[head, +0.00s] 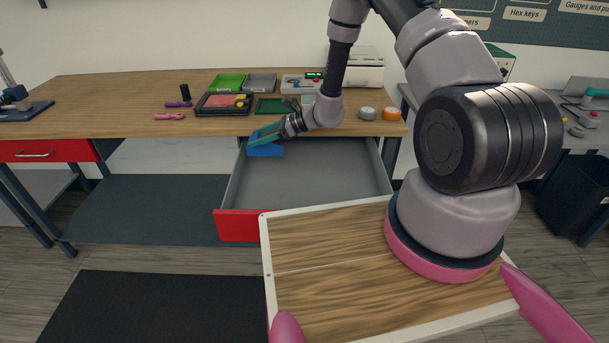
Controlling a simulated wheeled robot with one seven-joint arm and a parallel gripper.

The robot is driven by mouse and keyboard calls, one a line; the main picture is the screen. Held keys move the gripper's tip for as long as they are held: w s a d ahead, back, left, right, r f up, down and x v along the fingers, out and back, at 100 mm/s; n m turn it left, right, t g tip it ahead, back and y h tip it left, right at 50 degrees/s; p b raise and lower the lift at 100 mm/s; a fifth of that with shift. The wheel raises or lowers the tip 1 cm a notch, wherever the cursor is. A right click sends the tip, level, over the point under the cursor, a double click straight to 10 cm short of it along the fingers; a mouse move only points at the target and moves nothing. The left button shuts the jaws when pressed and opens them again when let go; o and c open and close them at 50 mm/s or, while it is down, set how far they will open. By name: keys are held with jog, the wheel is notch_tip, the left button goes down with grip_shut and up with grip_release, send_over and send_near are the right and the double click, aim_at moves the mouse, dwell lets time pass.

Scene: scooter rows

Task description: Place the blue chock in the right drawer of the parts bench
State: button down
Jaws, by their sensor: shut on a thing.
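The blue chock (266,151) is at the far left part of the open right drawer (320,178). My gripper (266,137) is shut on the chock, with its fingers covering the chock's upper part. The chock is over or inside the drawer near its back left; I cannot tell whether it touches the drawer floor. The drawer has a red front and a grey, otherwise empty inside. It is pulled out from the parts bench (130,88).
The shut left drawer (45,150) has a red front. On the bench top lie a black tray (223,112), a green bin (227,83), a grey bin (260,83) and tape rolls (391,113). My wooden deck stands close before the open drawer. A dark mat (155,307) lies on the floor.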

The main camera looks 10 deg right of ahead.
notch_tip(320, 180, down, 10)
dwell(0.5)
jog(key=shift+f, duration=0.1)
grip_release()
jog(key=shift+d+r, duration=0.2)
jog(key=shift+d, duration=0.15)
jog(key=v, duration=1.1)
jog(key=shift+d+r, duration=0.1)
jog(key=shift+r, duration=0.1)
